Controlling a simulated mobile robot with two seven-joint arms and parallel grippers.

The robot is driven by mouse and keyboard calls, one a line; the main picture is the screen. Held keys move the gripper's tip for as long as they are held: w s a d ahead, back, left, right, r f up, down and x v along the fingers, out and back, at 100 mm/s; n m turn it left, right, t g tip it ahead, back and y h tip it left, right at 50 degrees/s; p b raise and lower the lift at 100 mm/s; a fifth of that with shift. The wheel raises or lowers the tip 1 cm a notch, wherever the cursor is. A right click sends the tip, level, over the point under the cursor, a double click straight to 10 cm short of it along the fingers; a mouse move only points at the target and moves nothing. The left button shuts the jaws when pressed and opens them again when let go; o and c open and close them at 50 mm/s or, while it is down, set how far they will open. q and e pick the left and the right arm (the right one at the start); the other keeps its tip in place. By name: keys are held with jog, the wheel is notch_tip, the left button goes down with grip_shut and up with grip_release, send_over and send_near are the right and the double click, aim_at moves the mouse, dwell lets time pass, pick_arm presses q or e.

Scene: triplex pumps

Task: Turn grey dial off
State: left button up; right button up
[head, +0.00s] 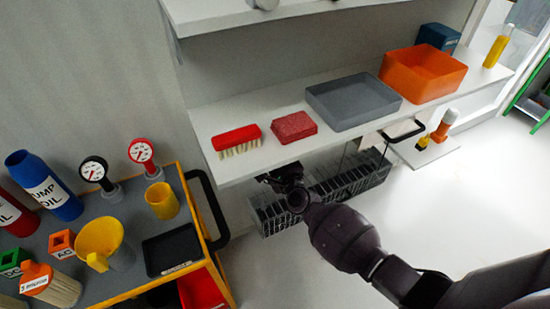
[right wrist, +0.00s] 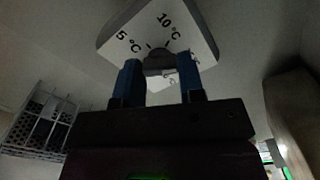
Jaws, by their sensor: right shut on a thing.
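In the right wrist view a white plate (right wrist: 128,24) carries the marks "5 °C" and "10 °C" and further marks that are partly hidden. The small dark grey dial (right wrist: 158,60) sits at its middle. The two blue fingertips of my right gripper (right wrist: 160,66) are on either side of the dial, shut on it. In the head view my right arm reaches under the front edge of the white shelf, and the dial and fingertips are hidden there. My left gripper is in neither view.
The white shelf (head: 250,165) holds a red brush (head: 236,137), a red sponge (head: 294,127), a grey tray (head: 353,100) and an orange bin (head: 422,72). A wire basket (head: 345,185) is beside my right arm. A cart (head: 192,208) with bottles and gauges stands left.

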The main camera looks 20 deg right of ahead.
pick_arm(q)
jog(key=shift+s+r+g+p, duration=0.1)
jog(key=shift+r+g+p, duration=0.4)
jog(key=shift+p, duration=1.55)
pick_arm(e)
jog(key=shift+n, duration=15)
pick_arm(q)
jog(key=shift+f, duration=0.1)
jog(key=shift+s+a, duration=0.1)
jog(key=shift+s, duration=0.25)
